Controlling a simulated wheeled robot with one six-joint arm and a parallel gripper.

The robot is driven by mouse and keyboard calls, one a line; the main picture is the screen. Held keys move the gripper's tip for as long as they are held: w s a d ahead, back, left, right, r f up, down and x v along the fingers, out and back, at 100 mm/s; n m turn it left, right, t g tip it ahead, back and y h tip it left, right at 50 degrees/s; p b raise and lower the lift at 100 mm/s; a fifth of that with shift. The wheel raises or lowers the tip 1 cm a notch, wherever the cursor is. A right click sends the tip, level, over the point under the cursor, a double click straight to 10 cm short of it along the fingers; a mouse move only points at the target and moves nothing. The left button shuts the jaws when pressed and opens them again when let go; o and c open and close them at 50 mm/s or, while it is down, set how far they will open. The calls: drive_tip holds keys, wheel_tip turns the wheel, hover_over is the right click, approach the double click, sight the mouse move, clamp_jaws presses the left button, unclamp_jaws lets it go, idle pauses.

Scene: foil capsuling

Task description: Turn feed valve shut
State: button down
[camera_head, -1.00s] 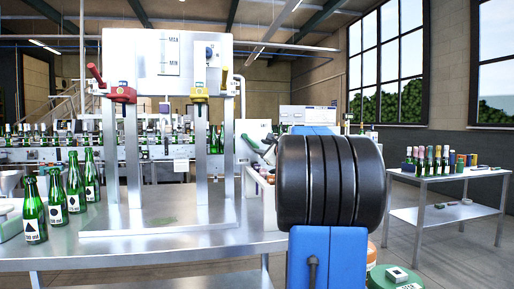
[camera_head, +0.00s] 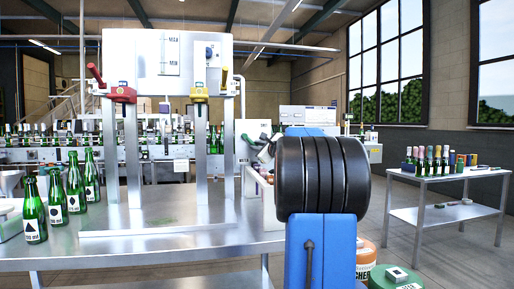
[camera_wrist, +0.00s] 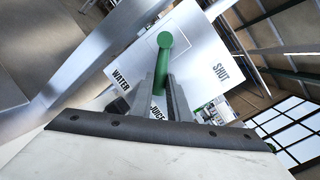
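In the wrist view, a green lever (camera_wrist: 162,62) stands in front of a white plate (camera_wrist: 193,57) lettered WATER, SHUT and a partly hidden word that looks like JUICE. The lever's round end is at the plate's upper middle. Its other end runs down between my fingers, toward the partly hidden word and apart from SHUT at the right. My gripper (camera_wrist: 164,92) appears closed on it.
A steel table (camera_head: 150,255) holds several green bottles (camera_head: 75,185) at left and a filling stand (camera_head: 133,150) with red (camera_head: 122,94) and yellow (camera_head: 199,95) valves. A bottle table (camera_head: 450,173) stands at right. Drums (camera_head: 395,277) are on the floor near my arm.

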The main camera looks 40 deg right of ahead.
drive_tip(key=shift+s+d+r+n+g, duration=0.2)
drive_tip(key=shift+r+n+g, duration=0.25)
drive_tip(key=shift+r+n, duration=0.65)
drive_tip(key=shift+s+d+r+n+g, duration=0.1)
drive_tip(key=shift+d+r+n+g, duration=0.25)
drive_tip(key=shift+n, duration=1.2)
drive_tip(key=shift+s+d+r+n+g, duration=0.1)
drive_tip(key=shift+r+n+g, duration=0.4)
drive_tip(key=shift+r+n, duration=0.65)
drive_tip(key=shift+f, duration=0.2)
drive_tip(key=c, duration=1.7)
unclamp_jaws()
drive_tip(key=v, duration=1.7)
drive_tip(key=shift+s+a+f, duration=0.1)
drive_tip(key=shift+a, duration=0.25)
